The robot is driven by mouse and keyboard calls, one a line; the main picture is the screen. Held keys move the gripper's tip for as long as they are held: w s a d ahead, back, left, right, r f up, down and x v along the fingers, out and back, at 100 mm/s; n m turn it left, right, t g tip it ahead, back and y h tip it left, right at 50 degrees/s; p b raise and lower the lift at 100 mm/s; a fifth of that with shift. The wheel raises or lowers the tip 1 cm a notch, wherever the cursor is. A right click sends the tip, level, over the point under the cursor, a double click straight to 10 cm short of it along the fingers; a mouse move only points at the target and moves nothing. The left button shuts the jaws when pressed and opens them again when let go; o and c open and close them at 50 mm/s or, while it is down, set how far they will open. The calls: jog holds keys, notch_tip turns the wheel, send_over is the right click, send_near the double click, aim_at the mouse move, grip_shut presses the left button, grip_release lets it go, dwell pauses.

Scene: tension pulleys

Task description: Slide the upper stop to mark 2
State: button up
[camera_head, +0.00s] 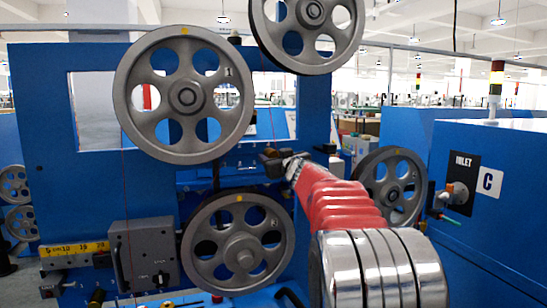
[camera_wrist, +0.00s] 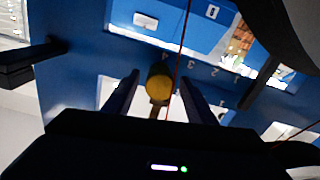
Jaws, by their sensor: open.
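The wrist view shows a round yellow-faced knob (camera_wrist: 159,88) with a dark body, which looks like the upper stop. It sits on a blue panel (camera_wrist: 80,75) by a row of white numbers, nearest the 4. The mark 2 (camera_wrist: 213,72) lies to its right, past the 3. My gripper (camera_wrist: 159,76) is open, with one finger on each side of the knob. I cannot tell whether either finger touches it. In the head view my gripper (camera_head: 274,160) is at the blue machine frame, between the upper and lower wheels; the knob cannot be made out there.
Grey spoked wheels stand close by: wheel 1 (camera_head: 186,97) at upper left, another (camera_head: 306,30) at the top, and one (camera_head: 238,243) below. A thin red line (camera_wrist: 181,45) passes close to the knob. A blue inlet cabinet (camera_head: 482,215) stands at the right.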

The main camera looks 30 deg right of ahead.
jog(key=shift+w+d, duration=0.1)
jog(key=shift+w, duration=0.35)
jog(key=shift+c, duration=0.5)
grip_shut()
